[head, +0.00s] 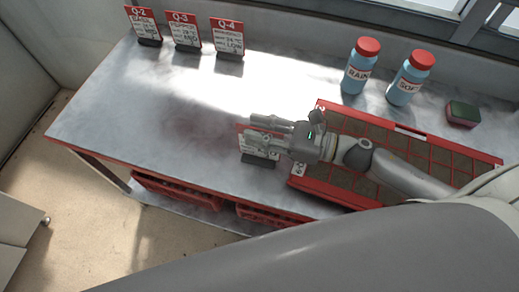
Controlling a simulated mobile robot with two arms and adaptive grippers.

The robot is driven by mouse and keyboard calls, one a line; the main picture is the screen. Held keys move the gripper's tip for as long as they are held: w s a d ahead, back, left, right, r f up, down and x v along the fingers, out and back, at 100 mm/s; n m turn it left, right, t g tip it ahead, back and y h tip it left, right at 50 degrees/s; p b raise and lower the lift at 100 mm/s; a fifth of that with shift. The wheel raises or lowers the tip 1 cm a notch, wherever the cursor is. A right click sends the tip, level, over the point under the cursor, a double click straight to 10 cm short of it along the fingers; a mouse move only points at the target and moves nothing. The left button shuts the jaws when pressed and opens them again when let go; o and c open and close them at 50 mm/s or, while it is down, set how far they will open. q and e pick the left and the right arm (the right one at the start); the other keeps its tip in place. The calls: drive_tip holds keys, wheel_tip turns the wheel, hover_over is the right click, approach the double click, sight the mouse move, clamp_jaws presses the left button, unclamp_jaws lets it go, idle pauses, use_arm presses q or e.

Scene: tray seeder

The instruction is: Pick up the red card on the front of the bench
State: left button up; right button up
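A card (259,158) with a red top and a dark stand is at the front of the bench (185,110), left of the seed tray. My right gripper (253,131) reaches in from the right, directly over the card, and hides much of its face. The fingers overlap the card's top in the picture. I cannot tell whether they touch it or are closed on it. My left gripper is not in view.
Red cards Q-2 (143,24), Q-3 (184,29) and Q-4 (229,36) stand at the back left. Blue bottles RAIN (358,73) and another (405,88) and a green-topped block (463,112) stand behind the red tray (297,182).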

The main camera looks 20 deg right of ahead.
clamp_jaws()
idle(0.5)
